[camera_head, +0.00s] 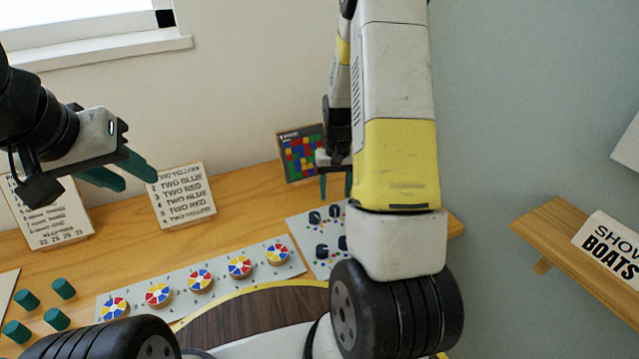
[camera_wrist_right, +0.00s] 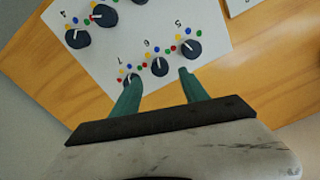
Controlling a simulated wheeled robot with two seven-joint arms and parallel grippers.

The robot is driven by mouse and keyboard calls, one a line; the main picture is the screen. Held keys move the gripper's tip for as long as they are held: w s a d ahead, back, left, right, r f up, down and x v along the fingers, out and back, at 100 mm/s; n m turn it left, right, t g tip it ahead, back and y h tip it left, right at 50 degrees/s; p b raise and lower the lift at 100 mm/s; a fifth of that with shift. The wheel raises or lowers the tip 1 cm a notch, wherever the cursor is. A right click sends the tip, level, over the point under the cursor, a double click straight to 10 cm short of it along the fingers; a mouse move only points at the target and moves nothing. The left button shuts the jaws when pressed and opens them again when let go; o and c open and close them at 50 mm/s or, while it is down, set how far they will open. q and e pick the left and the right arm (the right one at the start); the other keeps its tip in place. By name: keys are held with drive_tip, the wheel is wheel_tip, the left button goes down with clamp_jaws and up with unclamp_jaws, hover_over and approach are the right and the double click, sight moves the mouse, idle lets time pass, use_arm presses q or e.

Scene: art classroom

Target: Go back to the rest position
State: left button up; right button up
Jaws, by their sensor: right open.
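My left gripper (camera_head: 138,183) hangs at the upper left of the head view, with its two teal fingers apart and nothing between them. It is in the air in front of the left text cards. My right gripper (camera_head: 336,187) is largely behind my own arm in the head view, over the far part of the knob panel (camera_head: 303,222). In the right wrist view my right gripper (camera_wrist_right: 158,75) is open and empty. Its fingertips point at the panel's numbered dark knobs, with the knob marked 6 (camera_wrist_right: 159,66) showing between them. Contact with the panel cannot be told.
The wooden table (camera_head: 250,190) bears a strip of colour-wheel discs (camera_head: 222,280), several green pegs (camera_head: 63,289), a two-colour list card (camera_head: 187,195) and a coloured-grid board (camera_head: 300,153). A wall shelf (camera_head: 560,222) with a "SHOW BOATS" sign (camera_head: 610,247) is at right.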

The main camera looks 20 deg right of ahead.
drive_tip(key=shift+r, duration=1)
drive_tip(key=shift+r, duration=0.1)
drive_tip(key=s+a+r+t+y, duration=0.1)
drive_tip(key=s+a+r+t, duration=0.15)
drive_tip(key=r, duration=0.65)
drive_tip(key=s+a+r+t, duration=0.1)
drive_tip(key=s+a+r, duration=0.3)
drive_tip(key=r, duration=0.5)
drive_tip(key=s+a+r+n+t, duration=0.1)
drive_tip(key=s+a+r, duration=0.1)
drive_tip(key=s+r, duration=0.2)
drive_tip(key=s+a+r+n+t+y, duration=0.1)
drive_tip(key=s+a+r, duration=0.2)
drive_tip(key=s, duration=0.7)
drive_tip(key=shift+r+t, duration=0.35)
drive_tip(key=shift+r, duration=0.55)
